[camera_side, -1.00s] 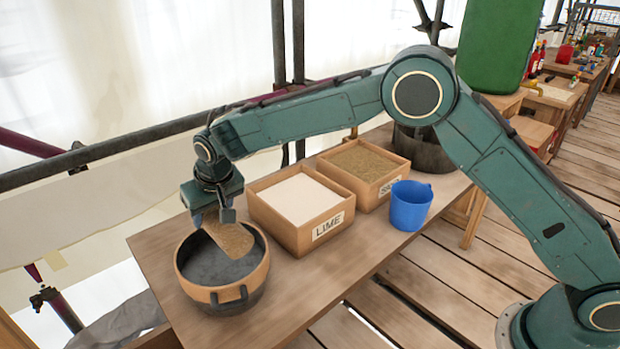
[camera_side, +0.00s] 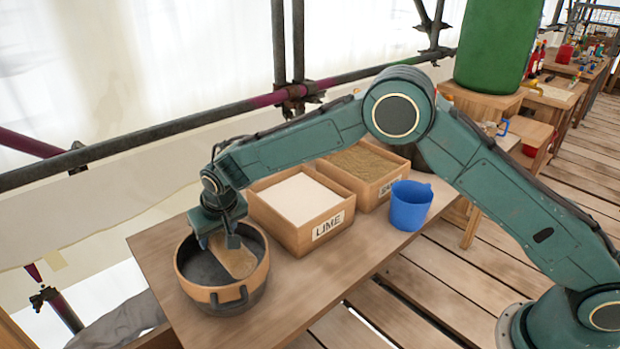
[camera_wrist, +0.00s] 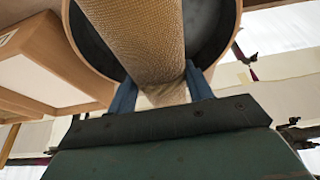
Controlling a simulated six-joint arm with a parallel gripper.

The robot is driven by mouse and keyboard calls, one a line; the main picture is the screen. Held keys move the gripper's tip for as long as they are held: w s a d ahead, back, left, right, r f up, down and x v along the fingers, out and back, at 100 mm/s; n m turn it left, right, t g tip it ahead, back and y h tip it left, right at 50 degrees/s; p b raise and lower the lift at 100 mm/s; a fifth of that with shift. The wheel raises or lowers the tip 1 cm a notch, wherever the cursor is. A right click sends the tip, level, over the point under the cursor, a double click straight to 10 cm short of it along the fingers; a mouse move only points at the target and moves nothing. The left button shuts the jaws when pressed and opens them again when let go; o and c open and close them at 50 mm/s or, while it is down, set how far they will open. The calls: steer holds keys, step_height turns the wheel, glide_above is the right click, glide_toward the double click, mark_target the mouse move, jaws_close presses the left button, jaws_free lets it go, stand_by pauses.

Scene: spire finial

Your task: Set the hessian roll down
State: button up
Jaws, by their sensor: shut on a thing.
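The hessian roll (camera_side: 238,262) is a tan woven cylinder. It also shows large in the wrist view (camera_wrist: 140,40). My gripper (camera_side: 224,240) is shut on the roll, with its two blue fingers (camera_wrist: 160,92) on either side of it. The gripper is just above a round dark tub (camera_side: 264,272) with a tan band. In the side view the roll slants downward, with its lower part inside the tub's opening. I cannot tell whether it touches the tub's floor. The tub's dark inside shows around the roll in the wrist view (camera_wrist: 209,25).
A wooden box labelled LIME (camera_side: 318,236), holding white powder, stands right beside the tub. Behind it is a box of sandy material (camera_side: 386,188). A blue bucket (camera_side: 409,207) stands to the right. The bench front (camera_side: 310,278) is clear. Scaffold poles (camera_side: 130,135) run behind.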

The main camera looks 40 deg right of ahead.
steer(key=shift+f, duration=0.55)
stand_by(0.7)
steer(key=o, duration=1.2)
steer(key=shift+f, duration=0.1)
steer(key=shift+o, duration=0.2)
steer(key=v, duration=1.4)
steer(key=shift+s, duration=0.1)
